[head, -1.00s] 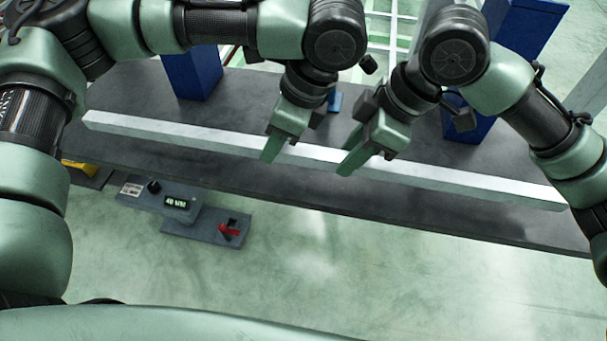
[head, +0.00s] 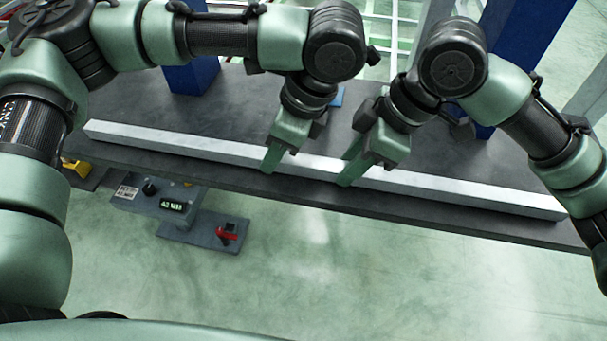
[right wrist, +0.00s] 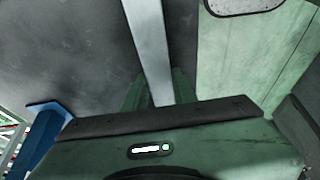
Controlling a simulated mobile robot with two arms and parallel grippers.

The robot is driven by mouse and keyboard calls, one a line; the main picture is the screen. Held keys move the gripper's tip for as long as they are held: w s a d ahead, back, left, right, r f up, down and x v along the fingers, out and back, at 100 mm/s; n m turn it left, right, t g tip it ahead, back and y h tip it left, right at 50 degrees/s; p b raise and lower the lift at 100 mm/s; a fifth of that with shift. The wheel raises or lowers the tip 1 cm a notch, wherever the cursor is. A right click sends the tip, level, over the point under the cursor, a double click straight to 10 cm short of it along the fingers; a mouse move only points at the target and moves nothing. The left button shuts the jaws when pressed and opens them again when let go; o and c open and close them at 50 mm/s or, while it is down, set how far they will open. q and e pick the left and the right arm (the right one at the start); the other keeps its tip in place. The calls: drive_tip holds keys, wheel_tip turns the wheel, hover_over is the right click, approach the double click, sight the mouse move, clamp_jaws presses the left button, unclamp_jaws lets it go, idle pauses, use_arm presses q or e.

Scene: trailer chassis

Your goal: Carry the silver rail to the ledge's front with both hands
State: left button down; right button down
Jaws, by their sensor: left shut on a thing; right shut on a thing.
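The silver rail (head: 200,145) is a long straight bar. It lies along the dark grey ledge (head: 300,196), close to the ledge's front edge, slanting from upper left to lower right. My left gripper (head: 272,158) is shut on the rail near its middle. My right gripper (head: 352,170) is shut on it a little further right. In the right wrist view the rail (right wrist: 148,45) runs down between the green fingers (right wrist: 158,92). I cannot tell whether the rail touches the ledge.
Blue posts (head: 192,78) stand at the back of the ledge. A small blue piece (head: 337,97) lies behind my grippers. Below the front edge hang a grey box with a display (head: 172,206) and a panel with a red switch (head: 226,234). Bare floor lies in front.

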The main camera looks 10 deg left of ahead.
sight(300, 160)
use_arm(q)
drive_tip(key=c, duration=1.1)
unclamp_jaws()
drive_tip(key=shift+f, duration=0.15)
use_arm(e)
drive_tip(key=c, duration=1.1)
unclamp_jaws()
drive_tip(key=shift+f, duration=0.15)
use_arm(q)
drive_tip(key=v, duration=1.2)
use_arm(e)
drive_tip(key=v, duration=1.2)
